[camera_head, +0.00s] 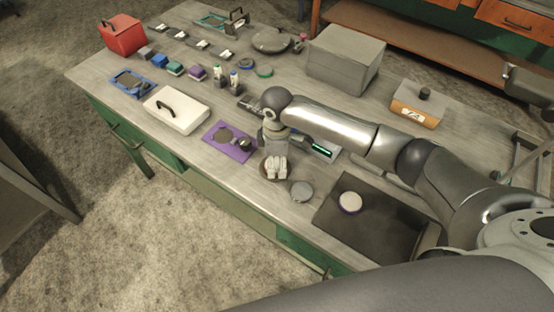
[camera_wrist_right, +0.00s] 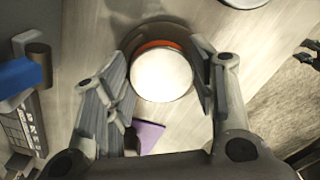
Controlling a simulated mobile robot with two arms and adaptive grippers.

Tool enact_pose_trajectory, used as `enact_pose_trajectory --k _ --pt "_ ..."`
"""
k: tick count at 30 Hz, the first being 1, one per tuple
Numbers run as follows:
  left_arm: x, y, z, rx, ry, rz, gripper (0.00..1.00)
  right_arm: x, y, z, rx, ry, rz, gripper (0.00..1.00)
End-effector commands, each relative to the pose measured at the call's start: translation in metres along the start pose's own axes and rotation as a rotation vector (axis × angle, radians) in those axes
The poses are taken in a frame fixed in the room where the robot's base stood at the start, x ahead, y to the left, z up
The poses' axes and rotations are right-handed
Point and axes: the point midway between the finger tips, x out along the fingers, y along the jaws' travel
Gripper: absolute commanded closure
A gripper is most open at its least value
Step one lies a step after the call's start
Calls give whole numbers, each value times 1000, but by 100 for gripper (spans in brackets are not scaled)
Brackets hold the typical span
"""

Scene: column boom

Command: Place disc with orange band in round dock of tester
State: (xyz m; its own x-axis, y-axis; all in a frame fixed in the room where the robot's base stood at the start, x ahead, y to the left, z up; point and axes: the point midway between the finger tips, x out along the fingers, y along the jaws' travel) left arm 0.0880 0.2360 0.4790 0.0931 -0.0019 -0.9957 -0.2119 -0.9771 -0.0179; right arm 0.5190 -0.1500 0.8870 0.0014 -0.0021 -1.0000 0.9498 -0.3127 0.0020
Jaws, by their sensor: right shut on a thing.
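The disc with the orange band (camera_wrist_right: 162,76) has a pale top. It sits between the fingers of my right gripper (camera_wrist_right: 158,88), which is shut on it. In the head view my right gripper (camera_head: 274,167) is low over the table's front edge and hides most of the disc. A grey-brown round rim (camera_wrist_right: 146,32) curves around the disc's far side in the wrist view; whether the disc rests inside it, I cannot tell. The tester with a lit green display (camera_head: 321,149) stands behind my right forearm, partly hidden; its round dock is not clearly visible. My left gripper is not in view.
A purple mat (camera_head: 218,135) lies left of the gripper. A grey disc (camera_head: 302,190) lies to its right. A disc with a purple band (camera_head: 350,202) lies on a black mat (camera_head: 385,228). A white case (camera_head: 178,112) and a large grey box (camera_head: 345,58) stand farther back.

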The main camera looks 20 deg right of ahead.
Motion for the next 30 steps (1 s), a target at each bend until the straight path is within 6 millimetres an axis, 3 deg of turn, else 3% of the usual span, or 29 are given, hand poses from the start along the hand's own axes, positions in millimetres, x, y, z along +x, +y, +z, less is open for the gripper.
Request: enact_pose_trajectory --k 13,14,18,30 --pt "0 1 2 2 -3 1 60 14 -1 0 0 -2 -1 83" --pt "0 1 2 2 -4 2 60 15 -2 1 0 -4 -3 47" --pt "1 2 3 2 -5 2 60 16 -3 1 0 -6 -6 29" --pt "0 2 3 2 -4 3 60 11 -1 1 0 -4 -3 26"
